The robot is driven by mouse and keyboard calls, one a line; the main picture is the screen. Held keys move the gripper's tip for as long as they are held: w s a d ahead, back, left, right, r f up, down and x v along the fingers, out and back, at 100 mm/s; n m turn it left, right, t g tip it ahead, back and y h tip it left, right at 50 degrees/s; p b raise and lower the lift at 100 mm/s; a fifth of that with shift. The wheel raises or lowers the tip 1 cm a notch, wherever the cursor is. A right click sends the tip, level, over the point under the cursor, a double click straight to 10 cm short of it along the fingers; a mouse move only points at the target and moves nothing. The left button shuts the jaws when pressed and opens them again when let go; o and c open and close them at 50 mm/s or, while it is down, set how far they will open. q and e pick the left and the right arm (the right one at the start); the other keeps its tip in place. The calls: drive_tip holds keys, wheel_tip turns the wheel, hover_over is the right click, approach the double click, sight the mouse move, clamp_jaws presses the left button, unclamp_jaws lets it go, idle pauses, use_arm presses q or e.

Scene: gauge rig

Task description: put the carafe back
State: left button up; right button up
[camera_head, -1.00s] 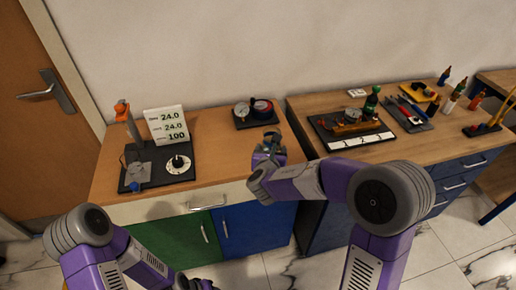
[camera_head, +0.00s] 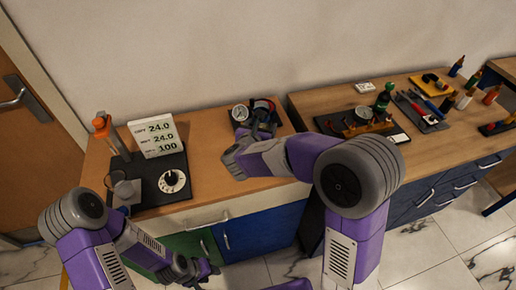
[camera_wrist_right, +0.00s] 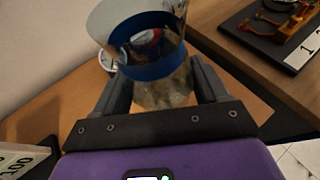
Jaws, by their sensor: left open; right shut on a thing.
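The carafe (camera_wrist_right: 150,70) is a clear glass vessel with a wide blue band, seen in the right wrist view. My right gripper (camera_wrist_right: 160,88) is shut on it, one finger on each side. In the head view my right gripper (camera_head: 256,132) is over the back right of the left cabinet's wooden top, in front of a small black tray (camera_head: 246,122). The carafe is hard to make out there against the gripper and the tray items. My left gripper (camera_head: 194,270) is open and empty, low in front of the green cabinet door.
A black plate (camera_head: 147,172) holds a white dial (camera_head: 172,181), a display panel (camera_head: 157,134) and an orange-topped post (camera_head: 104,128). A round gauge (camera_head: 240,113) sits on the small tray. The right bench carries tools and bottles. The left cabinet's middle top is clear.

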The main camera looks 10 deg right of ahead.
drive_tip(key=f, duration=0.1)
drive_tip(key=f+b, duration=0.1)
drive_tip(key=f, duration=0.2)
drive_tip(key=shift+s+f, duration=0.25)
drive_tip(key=shift+f, duration=0.15)
drive_tip(key=shift+f+b, duration=0.95)
drive_tip(key=shift+f, duration=1.15)
drive_tip(key=shift+f, duration=0.2)
drive_tip(key=o, duration=1.3)
drive_tip(key=shift+r, duration=0.15)
